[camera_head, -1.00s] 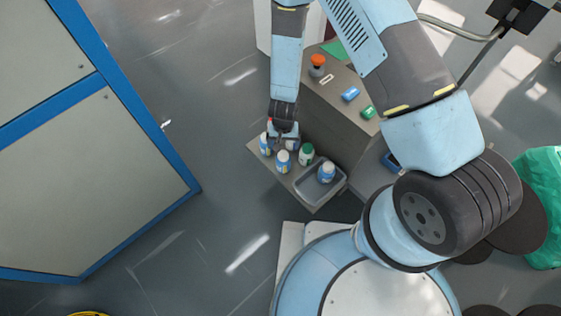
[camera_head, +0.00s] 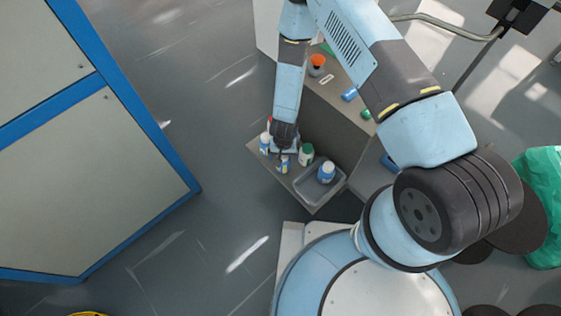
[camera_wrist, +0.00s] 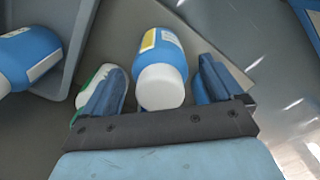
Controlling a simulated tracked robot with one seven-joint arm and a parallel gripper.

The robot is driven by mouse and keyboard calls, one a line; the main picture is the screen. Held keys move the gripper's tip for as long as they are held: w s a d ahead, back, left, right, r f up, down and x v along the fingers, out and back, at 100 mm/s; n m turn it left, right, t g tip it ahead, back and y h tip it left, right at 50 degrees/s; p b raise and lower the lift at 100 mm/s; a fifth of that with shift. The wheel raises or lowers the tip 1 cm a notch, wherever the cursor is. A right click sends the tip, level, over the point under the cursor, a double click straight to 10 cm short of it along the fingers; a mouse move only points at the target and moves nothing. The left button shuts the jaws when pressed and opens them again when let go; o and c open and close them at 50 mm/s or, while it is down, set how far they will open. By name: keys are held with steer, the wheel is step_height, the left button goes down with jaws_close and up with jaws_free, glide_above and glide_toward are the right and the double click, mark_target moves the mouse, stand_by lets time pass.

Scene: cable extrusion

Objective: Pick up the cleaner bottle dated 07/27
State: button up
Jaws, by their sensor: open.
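A blue bottle with a white cap and a white and yellow label (camera_wrist: 160,68) stands between the two fingers of my gripper (camera_wrist: 158,84) in the wrist view. My gripper is open, with a finger on each side and gaps visible beside the bottle. In the head view my gripper (camera_head: 284,152) is over the shelf, and the same bottle (camera_head: 282,167) shows partly below it. No date is legible on any label, so I cannot tell which bottle reads 07/27.
A green and white bottle (camera_head: 306,152) stands close on the right in the head view. Another blue bottle (camera_head: 326,173) is in a grey tray (camera_head: 312,197). A further bottle (camera_head: 265,143) stands on the left. The shelf's edge is close by.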

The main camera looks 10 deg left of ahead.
steer(key=shift+f, duration=1.1)
steer(key=c, duration=1.2)
steer(key=shift+r, duration=0.15)
steer(key=shift+c, duration=0.2)
